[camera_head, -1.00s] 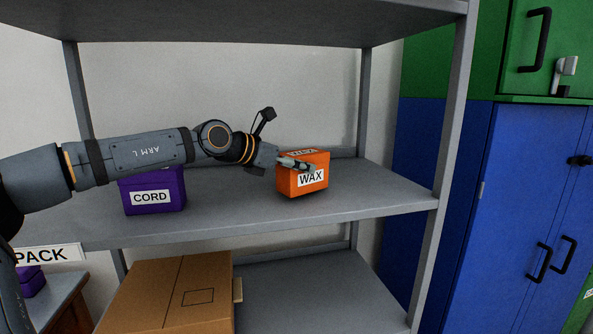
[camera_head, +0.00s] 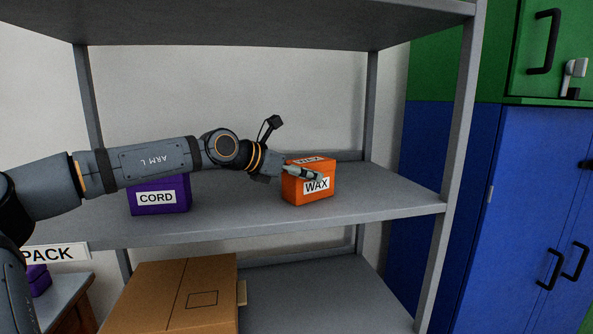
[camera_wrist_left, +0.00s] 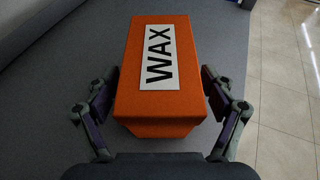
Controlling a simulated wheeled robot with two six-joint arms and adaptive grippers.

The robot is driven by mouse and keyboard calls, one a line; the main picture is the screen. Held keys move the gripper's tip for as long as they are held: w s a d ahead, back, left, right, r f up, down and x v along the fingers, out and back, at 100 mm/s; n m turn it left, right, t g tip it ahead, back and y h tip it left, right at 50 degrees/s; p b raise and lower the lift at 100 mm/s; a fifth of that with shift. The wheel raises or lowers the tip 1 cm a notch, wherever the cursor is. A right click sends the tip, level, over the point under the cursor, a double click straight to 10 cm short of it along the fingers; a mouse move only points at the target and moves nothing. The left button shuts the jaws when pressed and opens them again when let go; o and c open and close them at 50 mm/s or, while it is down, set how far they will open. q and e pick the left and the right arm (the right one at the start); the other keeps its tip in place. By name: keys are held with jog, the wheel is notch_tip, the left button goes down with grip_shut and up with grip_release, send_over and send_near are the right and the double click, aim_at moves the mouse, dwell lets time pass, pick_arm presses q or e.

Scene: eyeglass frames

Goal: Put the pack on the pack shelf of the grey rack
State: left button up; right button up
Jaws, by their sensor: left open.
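The orange box labelled WAX (camera_head: 301,195) stands upright on the middle shelf (camera_head: 240,212) of the grey rack, right of centre. A white PACK label (camera_head: 55,253) is at the left front of that shelf. My left gripper (camera_head: 318,177) reaches the box from the left in the head view. In the left wrist view the box (camera_wrist_left: 160,112) lies between the two fingers of the left gripper (camera_wrist_left: 158,100). The fingers are open, with a small gap on each side. My right gripper is not in view.
A purple box labelled CORD (camera_head: 172,208) stands on the same shelf to the left, partly behind my arm. A cardboard box (camera_head: 170,285) is on the shelf below. A rack post (camera_head: 445,200) stands at the right. The shelf right of the WAX box is clear.

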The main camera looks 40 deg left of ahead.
aim_at(291, 201)
pick_arm(q)
jog(key=b+v, duration=0.3)
jog(key=b, duration=0.1)
jog(key=shift+s+a, duration=0.1)
jog(key=shift+s, duration=0.15)
jog(key=b+v, duration=0.4)
jog(key=v, duration=0.4)
jog(key=shift+s+r, duration=0.2)
jog(key=shift+r, duration=0.15)
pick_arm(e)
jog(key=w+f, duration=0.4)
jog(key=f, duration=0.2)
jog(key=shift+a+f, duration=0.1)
